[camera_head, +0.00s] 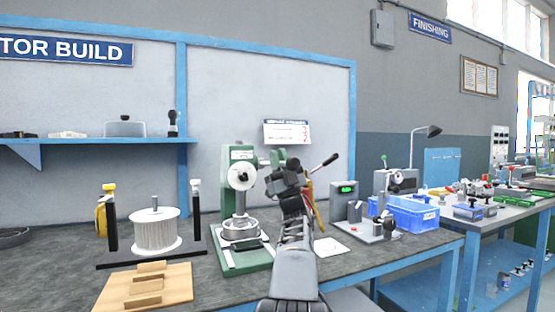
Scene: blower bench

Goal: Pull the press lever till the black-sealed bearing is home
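The green press (237,160) stands on the dark bench, with a white round dial or hub on its front. A lever with a black grip (330,160) slants up to the right behind my gripper and seems to belong to the press. A silver ring-shaped part (240,229) sits on the press base under the ram. I cannot make out a black-sealed bearing there. My gripper (278,182) is in front of the press's right side, left of and below the lever's grip, and looks apart from it. Its fingers are too small and dark to tell open from shut.
Left of the press are a white spool on a black stand (156,230) and a wooden block fixture (147,288). To the right are a grey box with a green display (346,190), a small tester and a blue bin (405,213). A paper lies beside my arm.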

